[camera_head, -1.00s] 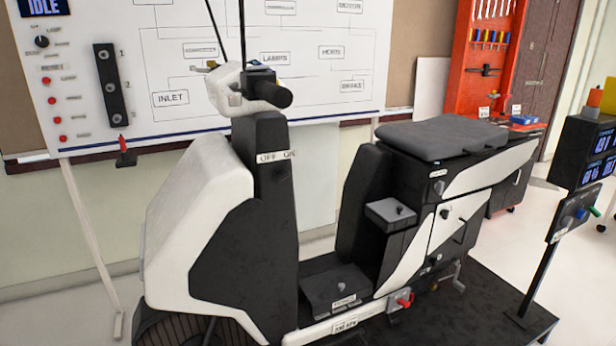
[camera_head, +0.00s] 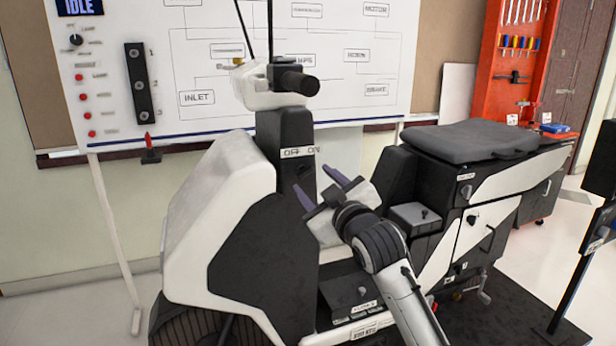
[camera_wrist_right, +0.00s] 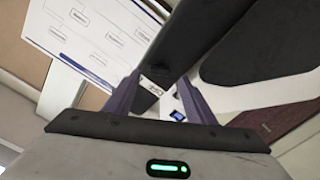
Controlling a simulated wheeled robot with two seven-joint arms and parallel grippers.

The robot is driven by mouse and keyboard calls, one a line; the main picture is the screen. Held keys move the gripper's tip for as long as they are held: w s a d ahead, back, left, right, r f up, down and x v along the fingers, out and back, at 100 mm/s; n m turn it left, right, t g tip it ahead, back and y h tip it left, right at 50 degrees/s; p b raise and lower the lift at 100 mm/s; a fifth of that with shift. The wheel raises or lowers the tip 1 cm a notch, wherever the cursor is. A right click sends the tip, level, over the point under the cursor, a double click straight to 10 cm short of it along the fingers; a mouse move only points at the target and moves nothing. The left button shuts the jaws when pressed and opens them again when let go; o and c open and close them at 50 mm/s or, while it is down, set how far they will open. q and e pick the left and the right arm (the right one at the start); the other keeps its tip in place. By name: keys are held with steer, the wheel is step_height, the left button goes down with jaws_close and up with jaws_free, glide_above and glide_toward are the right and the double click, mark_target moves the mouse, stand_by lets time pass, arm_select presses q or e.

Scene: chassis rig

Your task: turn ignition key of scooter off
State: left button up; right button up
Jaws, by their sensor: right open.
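The white and black scooter (camera_head: 225,215) stands on a dark platform, with its steering column (camera_head: 288,130) in front of my right gripper. A white OFF/ON label (camera_head: 300,152) is on the column. The ignition key below the label is too small and dark for me to tell its position. My right gripper (camera_head: 318,186) is open and empty, in front of the column just below the label. In the right wrist view, the label (camera_wrist_right: 156,89) shows between the open fingers. I cannot tell whether a finger touches the column. My left gripper is not in view.
The seat (camera_head: 480,139) and rear body are to the right of my right gripper. The handlebar grip (camera_head: 300,83) is above it. A whiteboard (camera_head: 200,65) with a diagram stands behind. A red tool cabinet (camera_head: 515,75) stands at the back right.

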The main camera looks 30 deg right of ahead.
mark_target(306, 174)
steer(key=x, duration=0.4)
steer(key=shift+w, duration=0.4)
steer(key=c, duration=1)
